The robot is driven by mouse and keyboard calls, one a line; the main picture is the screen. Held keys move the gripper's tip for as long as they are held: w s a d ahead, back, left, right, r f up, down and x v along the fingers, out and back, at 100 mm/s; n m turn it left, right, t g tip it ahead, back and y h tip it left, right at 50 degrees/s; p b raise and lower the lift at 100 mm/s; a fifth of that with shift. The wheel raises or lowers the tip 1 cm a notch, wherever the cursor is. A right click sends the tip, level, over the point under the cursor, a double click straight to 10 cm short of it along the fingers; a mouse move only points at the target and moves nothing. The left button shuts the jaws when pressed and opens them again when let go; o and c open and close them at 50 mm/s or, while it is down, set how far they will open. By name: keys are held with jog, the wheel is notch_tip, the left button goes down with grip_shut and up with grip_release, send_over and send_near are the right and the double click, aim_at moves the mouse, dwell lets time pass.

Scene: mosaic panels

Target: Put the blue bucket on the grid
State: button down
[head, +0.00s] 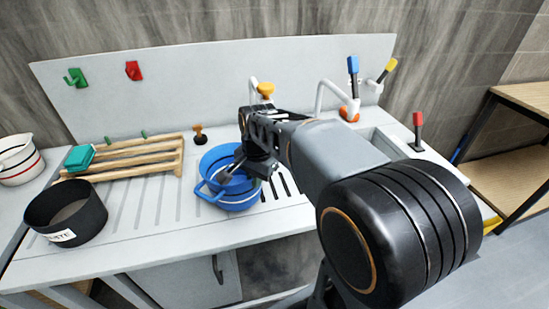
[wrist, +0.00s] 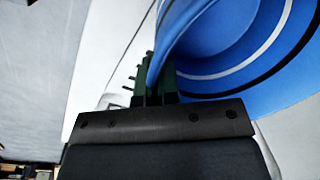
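The blue bucket (head: 240,199), with white and dark bands, is at the middle of the white counter, left of a patch of dark slots (head: 284,183) that looks like the grid. The bucket hides part of that patch. I cannot tell whether the bucket touches the counter. My gripper (head: 226,175) reaches down over the bucket from the right. In the wrist view its green fingers (wrist: 155,88) are close together on a thin blue edge of the bucket (wrist: 240,60), at its rim or handle.
A wooden rack (head: 130,158) with a green box (head: 79,158), a black pot (head: 66,212) and a white striped bucket (head: 18,160) stand to the left. Taps (head: 335,95) and a sink (head: 398,143) are to the right. Grooved counter (head: 150,200) lies bare between pot and bucket.

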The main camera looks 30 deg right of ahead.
jog(key=w+d+f+p, duration=0.1)
jog(key=w+d, duration=0.3)
jog(key=d, duration=0.3)
jog(key=w+d+f+p, duration=0.2)
jog(key=w+d, duration=0.2)
jog(key=d, duration=0.3)
jog(key=shift+f, duration=0.3)
jog(key=shift+f, duration=0.15)
jog(key=c, duration=1.4)
grip_release()
jog(key=shift+o, duration=0.2)
